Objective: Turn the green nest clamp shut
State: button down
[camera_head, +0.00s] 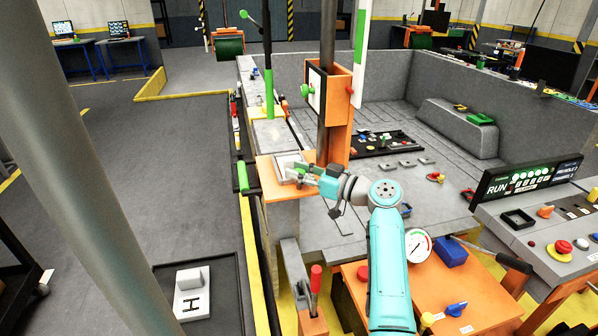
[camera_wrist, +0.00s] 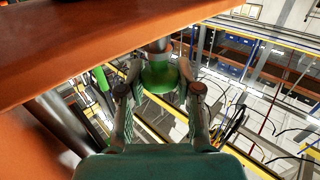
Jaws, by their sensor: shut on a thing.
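The green nest clamp (camera_wrist: 160,76) shows as a rounded green piece between my two fingers in the wrist view. My gripper (camera_wrist: 160,92) is shut on it, one finger on each side. In the head view my gripper (camera_head: 302,172) reaches in from the right over the orange shelf (camera_head: 283,190), beside a pale grey nest block (camera_head: 287,163). Only a little green shows at the fingertips there. My gripper hides most of the clamp, so I cannot tell its turn angle.
An orange upright (camera_head: 340,125) with a green knob (camera_head: 307,90) stands just behind my gripper. A green-ended bar (camera_head: 242,177) lies to the left. A control panel (camera_head: 535,215) is at the right. In the wrist view an orange beam (camera_wrist: 60,50) crosses close above.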

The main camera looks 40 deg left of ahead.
dwell(0.4)
jog(key=c, duration=0.8)
grip_release()
jog(key=shift+d, duration=0.1)
jog(key=d, duration=0.7)
jog(key=w+d, duration=0.1)
jog(key=d, duration=0.3)
jog(key=shift+d, duration=0.35)
jog(key=shift+w+d, duration=0.1)
